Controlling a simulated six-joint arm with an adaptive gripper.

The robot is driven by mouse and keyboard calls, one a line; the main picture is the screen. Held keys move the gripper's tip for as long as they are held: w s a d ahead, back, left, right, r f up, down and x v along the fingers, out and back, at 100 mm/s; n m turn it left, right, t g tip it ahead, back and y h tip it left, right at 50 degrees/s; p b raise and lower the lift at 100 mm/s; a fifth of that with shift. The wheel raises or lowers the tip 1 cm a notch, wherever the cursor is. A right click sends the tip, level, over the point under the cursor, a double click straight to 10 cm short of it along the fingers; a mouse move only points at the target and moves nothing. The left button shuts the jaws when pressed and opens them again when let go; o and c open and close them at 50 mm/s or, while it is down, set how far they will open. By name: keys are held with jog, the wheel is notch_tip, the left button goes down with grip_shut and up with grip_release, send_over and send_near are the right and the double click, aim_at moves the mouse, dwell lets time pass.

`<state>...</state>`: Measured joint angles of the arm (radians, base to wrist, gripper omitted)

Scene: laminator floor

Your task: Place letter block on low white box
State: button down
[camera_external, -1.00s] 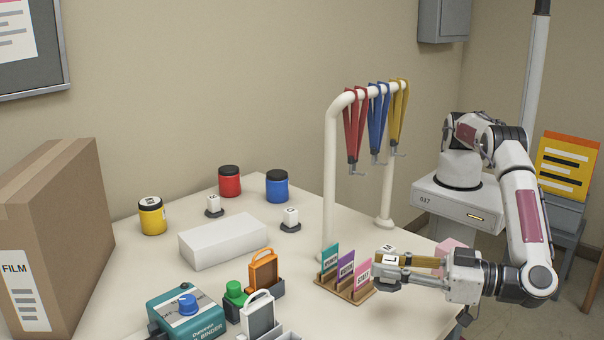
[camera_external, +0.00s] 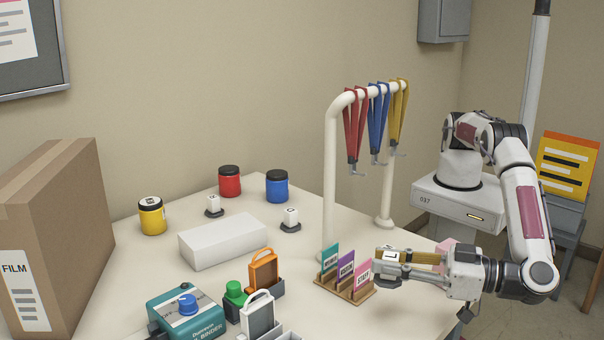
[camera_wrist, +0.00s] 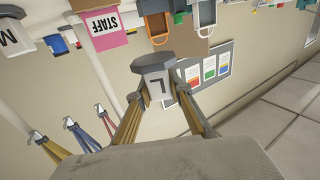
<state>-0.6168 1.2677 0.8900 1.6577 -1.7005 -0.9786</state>
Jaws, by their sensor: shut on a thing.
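The low white box (camera_external: 223,243) lies flat on the table left of centre, its top bare. My gripper (camera_external: 384,262) is at the right, pointing left, beside the card holder and well away from the box. It is shut on a white letter block (camera_wrist: 157,85) with a dark letter, seemingly L, and a grey base. In the wrist view the block sits between my two fingers (camera_wrist: 160,108). In the external view my fingers partly cover it. Two other letter blocks (camera_external: 213,203) (camera_external: 290,215) stand on dark bases behind the box.
A card holder (camera_external: 345,290) with several coloured cards stands left of my gripper. Behind it is a lanyard rack (camera_external: 329,190). Paint jars (camera_external: 152,217) stand behind.

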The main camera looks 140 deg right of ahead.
aim_at(390, 255)
notch_tip(390, 255, up, 24)
jog(key=w+d+r+n+t+y, duration=0.2)
jog(key=w+d+r, duration=0.2)
jog(key=d, duration=0.5)
jog(key=w+d+r+n+t+y, duration=0.2)
jog(key=w+d+r, duration=0.15)
jog(key=d, duration=0.55)
jog(key=w+d+r+n+t+y, duration=0.1)
jog(key=w+d+r+t, duration=0.3)
jog(key=d, duration=0.5)
jog(key=s+d+f+n+y, duration=0.2)
jog(key=s+d+f, duration=0.3)
jog(key=d, duration=0.4)
jog(key=s+d+f+n+y, duration=0.1)
jog(key=s+d+f+y, duration=0.15)
jog(key=d+f, duration=0.45)
notch_tip(390, 255, down, 17)
jog(key=d, duration=0.1)
jog(key=shift+s+t, duration=0.4)
jog(key=shift+f, duration=0.1)
jog(key=shift+f, duration=3.1)
